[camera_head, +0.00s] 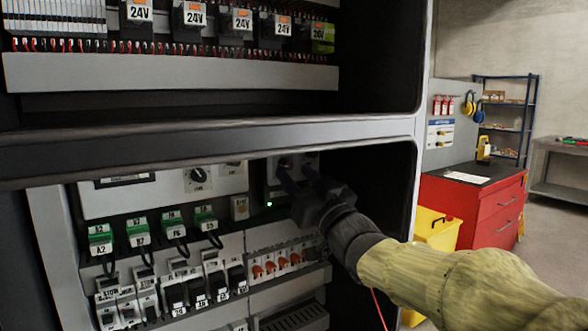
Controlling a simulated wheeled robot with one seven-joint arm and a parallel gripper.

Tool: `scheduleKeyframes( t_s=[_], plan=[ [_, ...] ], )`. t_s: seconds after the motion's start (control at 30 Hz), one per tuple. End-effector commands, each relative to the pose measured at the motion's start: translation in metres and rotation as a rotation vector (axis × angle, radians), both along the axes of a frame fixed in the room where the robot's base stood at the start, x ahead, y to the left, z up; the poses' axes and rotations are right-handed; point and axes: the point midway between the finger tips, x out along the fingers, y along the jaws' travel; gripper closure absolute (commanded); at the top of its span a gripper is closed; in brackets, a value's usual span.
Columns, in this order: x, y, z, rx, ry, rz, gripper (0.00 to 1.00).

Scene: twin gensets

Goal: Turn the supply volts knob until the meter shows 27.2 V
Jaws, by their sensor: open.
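My gripper (298,174) reaches into the lower cabinet bay from the right. Its two dark fingers are apart, up against a grey unit (273,188) with a lit green lamp. A small dark round part (284,163) shows at the fingertips; it may be the supply volts knob, but the gripper hides much of it and any label. I cannot tell whether the fingers touch it. A dark rotary knob (199,174) sits on a pale panel to the left. A dark display window (125,180) on that panel is cut by the cabinet crossbar; no reading is legible.
The crossbar (210,138) runs just above my gripper. Green plug connectors (140,230), black breakers (195,290) and orange switches (283,262) fill the lower bay. The cabinet's right side post (419,80) stands beside my arm. A red tool cabinet (470,205) stands beyond at right.

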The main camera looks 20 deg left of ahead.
Motion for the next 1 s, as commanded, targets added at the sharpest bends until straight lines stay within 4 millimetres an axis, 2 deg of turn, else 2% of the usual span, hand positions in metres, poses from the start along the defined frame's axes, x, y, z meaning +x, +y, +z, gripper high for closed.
scheduleKeyframes(
  t_s=[0.2,0.47,0.5,0.7,1.0],
  plan=[
    [0.0122,0.0138,0.008,0.0,0.0,-0.001,0.58],
    [0.0136,0.0135,0.0084,0.0,0.0,-0.002,0.58],
    [0.0136,0.0135,0.0084,0.0,0.0,-0.002,0.6],
    [0.0135,0.0134,0.0084,0.0,0.0,-0.002,0.99],
    [0.0136,0.0129,0.0083,0.011,0.011,-0.003,1.0]
  ],
)
